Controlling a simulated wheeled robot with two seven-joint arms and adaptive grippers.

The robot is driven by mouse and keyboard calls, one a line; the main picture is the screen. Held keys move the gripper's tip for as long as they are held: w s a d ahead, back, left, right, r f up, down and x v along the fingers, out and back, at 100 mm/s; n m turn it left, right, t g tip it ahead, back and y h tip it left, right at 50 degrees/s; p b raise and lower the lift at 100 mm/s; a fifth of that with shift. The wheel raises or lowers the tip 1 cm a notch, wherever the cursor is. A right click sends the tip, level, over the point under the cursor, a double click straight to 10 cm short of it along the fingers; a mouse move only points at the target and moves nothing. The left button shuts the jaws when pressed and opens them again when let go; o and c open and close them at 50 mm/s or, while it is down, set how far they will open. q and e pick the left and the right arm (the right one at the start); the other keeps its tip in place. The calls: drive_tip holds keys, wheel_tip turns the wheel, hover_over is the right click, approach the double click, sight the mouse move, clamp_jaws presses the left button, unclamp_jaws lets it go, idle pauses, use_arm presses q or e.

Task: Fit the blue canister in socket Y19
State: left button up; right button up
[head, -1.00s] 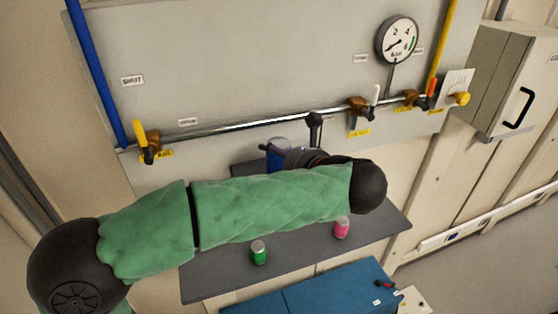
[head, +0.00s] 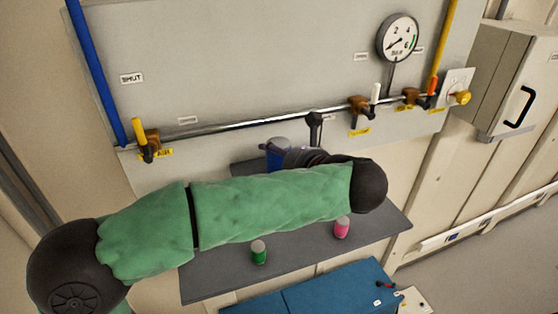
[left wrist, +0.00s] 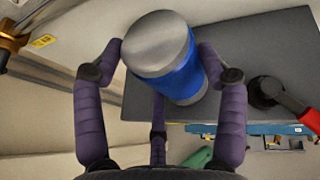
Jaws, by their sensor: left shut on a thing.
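The blue canister (left wrist: 184,80) has a broad blue band and a grey metal end. It fills the upper middle of the left wrist view and sits between the purple fingers of my left gripper (left wrist: 163,62), which is shut on it. In the head view a blue part of the canister (head: 276,157) shows just above my green-sleeved arm, which hides most of the gripper. It is over the back of the grey shelf; I cannot tell whether it touches anything below. Socket Y19 is not identifiable in either view. My right gripper is not in view.
On the grey shelf (head: 215,283) stand a green canister (head: 259,252) and a pink canister (head: 342,228), in front of my arm. A pipe with valves (head: 240,126) runs along the panel behind. A blue cabinet (head: 330,291) is below. A red-handled part (left wrist: 306,118) is right of the gripper.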

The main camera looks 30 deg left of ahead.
use_arm(q)
drive_tip(key=shift+f+b, duration=0.15)
drive_tip(key=shift+b, duration=0.15)
idle(0.9)
drive_tip(key=o, duration=1.4)
drive_tip(key=shift+d, duration=0.1)
drive_tip(key=v, duration=1.2)
